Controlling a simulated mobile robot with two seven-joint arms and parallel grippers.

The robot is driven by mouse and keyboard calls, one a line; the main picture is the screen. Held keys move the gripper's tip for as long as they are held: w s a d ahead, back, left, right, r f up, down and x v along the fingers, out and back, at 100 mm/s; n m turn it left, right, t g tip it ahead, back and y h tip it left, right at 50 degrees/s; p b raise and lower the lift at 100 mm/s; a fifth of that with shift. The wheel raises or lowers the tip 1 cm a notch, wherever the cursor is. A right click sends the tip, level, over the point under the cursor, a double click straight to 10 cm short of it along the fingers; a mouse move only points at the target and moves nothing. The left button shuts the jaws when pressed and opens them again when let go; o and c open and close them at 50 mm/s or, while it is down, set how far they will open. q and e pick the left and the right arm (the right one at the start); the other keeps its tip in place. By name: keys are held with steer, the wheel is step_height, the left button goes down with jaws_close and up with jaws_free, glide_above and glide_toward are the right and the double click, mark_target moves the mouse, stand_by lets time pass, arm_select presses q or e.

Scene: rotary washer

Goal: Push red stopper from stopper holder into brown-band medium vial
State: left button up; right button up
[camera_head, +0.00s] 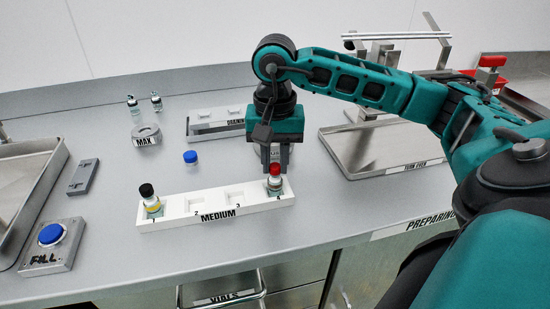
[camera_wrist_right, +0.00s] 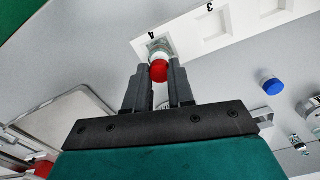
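A vial with a red cap (camera_head: 275,169) stands upright in slot 4 of the white MEDIUM rack (camera_head: 214,217). A second vial (camera_head: 150,200) with a black cap and yellow band stands in slot 1. No separate stopper holder can be made out. My left gripper is not in view.
Rack slots 2 and 3 are empty. A blue cap (camera_head: 190,157) stands behind the rack, near a grey MAX disc (camera_head: 146,135) and two small vials (camera_head: 145,103). A metal tray (camera_head: 380,150) lies to the right; a FILL button (camera_head: 51,234) is at left.

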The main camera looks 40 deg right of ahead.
steer(key=o, duration=0.5)
steer(key=shift+o, duration=0.2)
step_height(320, 180, up, 13)
steer(key=p, duration=0.3)
steer(key=shift+s+f, duration=0.1)
